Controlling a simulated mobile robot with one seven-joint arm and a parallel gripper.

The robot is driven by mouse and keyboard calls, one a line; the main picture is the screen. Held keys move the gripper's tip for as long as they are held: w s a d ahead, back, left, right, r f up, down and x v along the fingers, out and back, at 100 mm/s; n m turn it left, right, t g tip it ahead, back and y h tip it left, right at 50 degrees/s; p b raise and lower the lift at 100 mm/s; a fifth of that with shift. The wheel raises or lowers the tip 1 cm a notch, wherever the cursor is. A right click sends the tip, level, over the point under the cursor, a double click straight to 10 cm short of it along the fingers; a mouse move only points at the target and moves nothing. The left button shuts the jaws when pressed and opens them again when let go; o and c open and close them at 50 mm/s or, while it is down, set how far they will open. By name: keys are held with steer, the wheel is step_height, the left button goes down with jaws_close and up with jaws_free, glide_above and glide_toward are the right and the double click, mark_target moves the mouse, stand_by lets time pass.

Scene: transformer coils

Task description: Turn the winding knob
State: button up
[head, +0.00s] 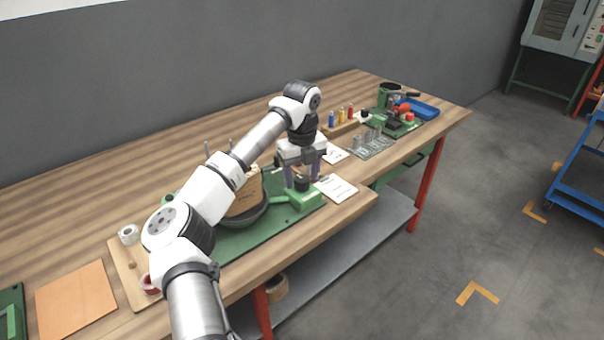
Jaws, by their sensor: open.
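A small black knob (301,184) sits on top of a green block (305,199) at the right end of a green base plate (236,240). I take it to be the winding knob. My gripper (302,176) points down over it, with one finger to its left and one to its right. The fingers are apart and the knob shows between them. I cannot tell whether either finger touches it. My arm hides part of the base plate and of the brown coil form (246,197) in its dark round holder.
White papers (336,188) lie just right of the green block. A wooden board with tape rolls (129,235) lies at left. The bench's back strip is clear.

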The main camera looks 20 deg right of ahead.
steer(key=c, duration=1)
steer(key=m, duration=1.2)
steer(key=shift+r+m, duration=0.1)
steer(key=shift+m, duration=0.2)
steer(key=m, duration=0.6)
steer(key=shift+m+p, duration=0.3)
steer(key=shift+p, duration=0.1)
steer(key=m, duration=0.5)
steer(key=shift+p, duration=0.3)
steer(key=shift+m, duration=0.9)
stand_by(2.1)
